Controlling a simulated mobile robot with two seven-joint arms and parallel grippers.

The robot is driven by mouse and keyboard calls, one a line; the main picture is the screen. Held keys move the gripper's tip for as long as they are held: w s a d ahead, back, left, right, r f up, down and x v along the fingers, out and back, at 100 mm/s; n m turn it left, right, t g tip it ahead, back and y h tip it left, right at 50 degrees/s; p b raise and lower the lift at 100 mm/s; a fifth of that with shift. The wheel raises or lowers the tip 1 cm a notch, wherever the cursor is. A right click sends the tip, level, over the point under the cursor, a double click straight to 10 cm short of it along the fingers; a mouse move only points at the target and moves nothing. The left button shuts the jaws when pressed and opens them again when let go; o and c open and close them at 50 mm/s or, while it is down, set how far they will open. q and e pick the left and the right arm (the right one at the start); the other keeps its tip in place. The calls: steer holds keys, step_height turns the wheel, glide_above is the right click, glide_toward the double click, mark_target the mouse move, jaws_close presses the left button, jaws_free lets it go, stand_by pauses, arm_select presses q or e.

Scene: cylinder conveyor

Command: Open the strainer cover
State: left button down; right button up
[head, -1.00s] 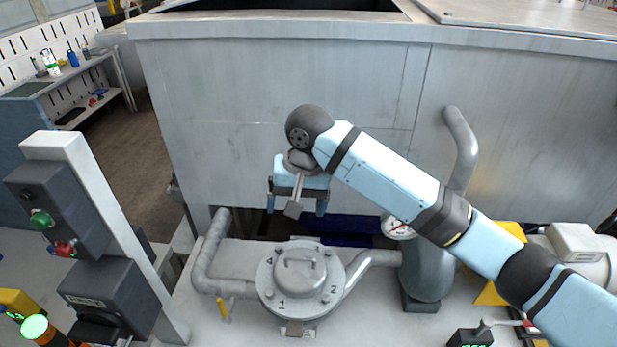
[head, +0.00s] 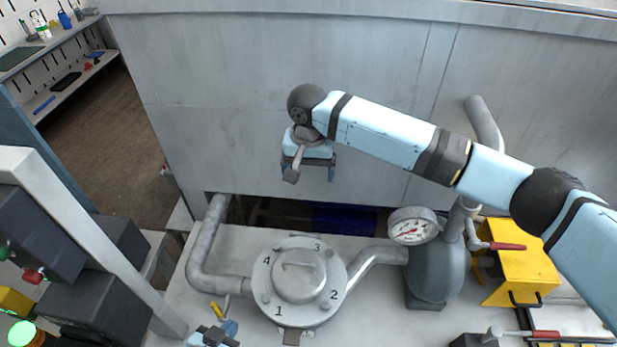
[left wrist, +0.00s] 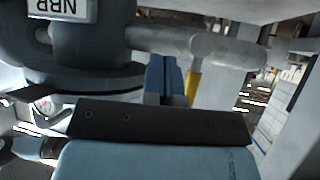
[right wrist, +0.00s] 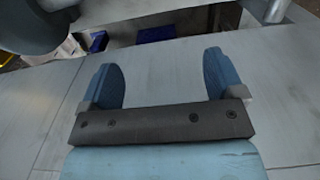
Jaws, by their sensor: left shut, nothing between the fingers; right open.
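The strainer cover (head: 298,278) is a round grey lid with a bar handle, bolts and the numbers 1 to 4. It lies flat on the strainer in the head view. My left gripper (head: 215,330) is at the bottom edge of the head view, left of the strainer and close to a yellow-handled valve (head: 218,308). In the left wrist view its fingers (left wrist: 163,80) are together and empty, beside the yellow handle (left wrist: 194,88). My right gripper (head: 308,172) is open and empty above and behind the cover; its spread fingers show in the right wrist view (right wrist: 158,80).
A large grey tank wall (head: 270,90) stands behind. Grey pipes (head: 205,250) join the strainer on both sides. A pressure gauge (head: 413,226) and a yellow box (head: 520,265) are at the right. A post with control boxes (head: 90,240) is at the left.

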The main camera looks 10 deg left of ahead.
step_height(320, 180, down, 4)
steer(key=shift+r, duration=0.1)
steer(key=shift+s+a, duration=0.1)
steer(key=shift+s, duration=0.05)
steer(key=c, duration=0.5)
jaws_close()
stand_by(0.4)
steer(key=c, duration=1.1)
jaws_free()
steer(key=o, duration=1.6)
